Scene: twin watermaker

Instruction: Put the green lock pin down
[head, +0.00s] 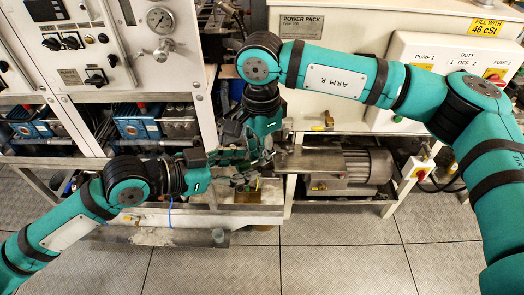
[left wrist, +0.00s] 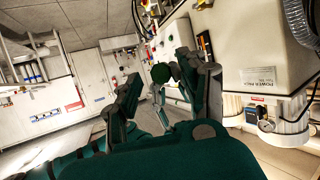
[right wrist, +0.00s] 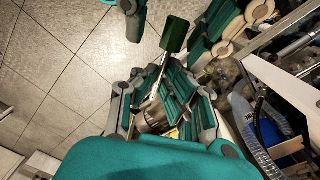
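The green lock pin (right wrist: 174,35) shows in the right wrist view as a flat dark green head on a thin pale stem. The stem runs down between the fingers of my right gripper (right wrist: 155,80), which looks closed around it. In the left wrist view a round green head (left wrist: 160,73) stands between the spread fingers of my left gripper (left wrist: 160,82), with gaps on both sides. In the head view my left gripper (head: 238,180) and my right gripper (head: 262,155) are close together over the machinery, and the pin is hard to make out there.
A silver motor (head: 365,168) sits on a low frame to the right. The power pack cabinet (head: 330,25) and the white control panel (head: 75,50) stand behind. Open tiled floor (head: 340,265) is nearest me.

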